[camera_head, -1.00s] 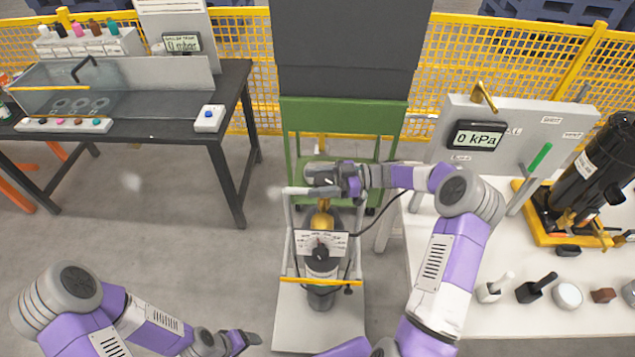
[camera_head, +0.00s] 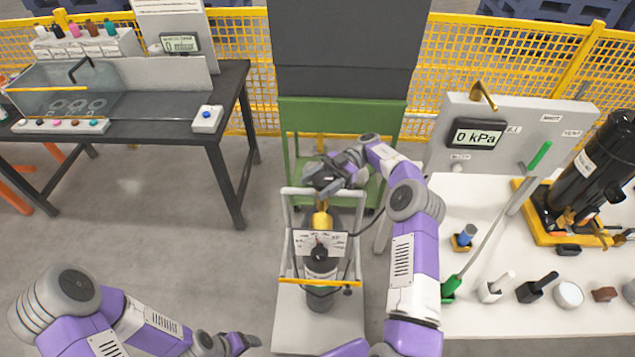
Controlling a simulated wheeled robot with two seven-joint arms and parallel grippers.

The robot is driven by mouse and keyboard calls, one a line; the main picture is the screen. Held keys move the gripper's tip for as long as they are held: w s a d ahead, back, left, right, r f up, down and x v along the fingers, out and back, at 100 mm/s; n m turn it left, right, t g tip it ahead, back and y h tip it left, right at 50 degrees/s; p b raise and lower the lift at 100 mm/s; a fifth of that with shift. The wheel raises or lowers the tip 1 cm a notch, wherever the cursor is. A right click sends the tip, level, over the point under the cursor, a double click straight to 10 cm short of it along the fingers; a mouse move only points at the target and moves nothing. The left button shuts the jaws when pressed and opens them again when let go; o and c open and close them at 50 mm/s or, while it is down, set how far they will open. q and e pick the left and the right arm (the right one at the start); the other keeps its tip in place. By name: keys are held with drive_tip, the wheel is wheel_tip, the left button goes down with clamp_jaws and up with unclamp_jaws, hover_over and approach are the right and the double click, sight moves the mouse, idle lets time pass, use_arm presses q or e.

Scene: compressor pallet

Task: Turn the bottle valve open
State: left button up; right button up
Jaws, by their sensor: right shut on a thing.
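The bottle (camera_head: 319,293) is a dark grey cylinder standing in a white frame, with a brass neck (camera_head: 321,218) and a white dial plate (camera_head: 327,244) in front. My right gripper (camera_head: 322,183) is at the top of the bottle above the brass neck, shut on what appears to be the valve; the gripper hides the valve itself, so its position cannot be read. My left gripper (camera_head: 247,341) is low in the picture, left of the frame's base, apart from the bottle; its fingers are too small to tell open from shut.
A yellow bar (camera_head: 320,283) crosses the frame's front. To the right a white table (camera_head: 505,318) holds a 0 kPa panel (camera_head: 476,136), a black pump (camera_head: 590,165) and several small parts. A black table (camera_head: 222,120) stands left. The floor between is clear.

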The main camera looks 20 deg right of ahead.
sight(318, 182)
idle(0.4)
drive_tip(key=o, duration=1)
drive_tip(key=shift+c, duration=0.2)
wheel_tip(318, 182, up, 10)
drive_tip(key=shift+r+p, duration=0.1)
drive_tip(key=shift+p, duration=0.85)
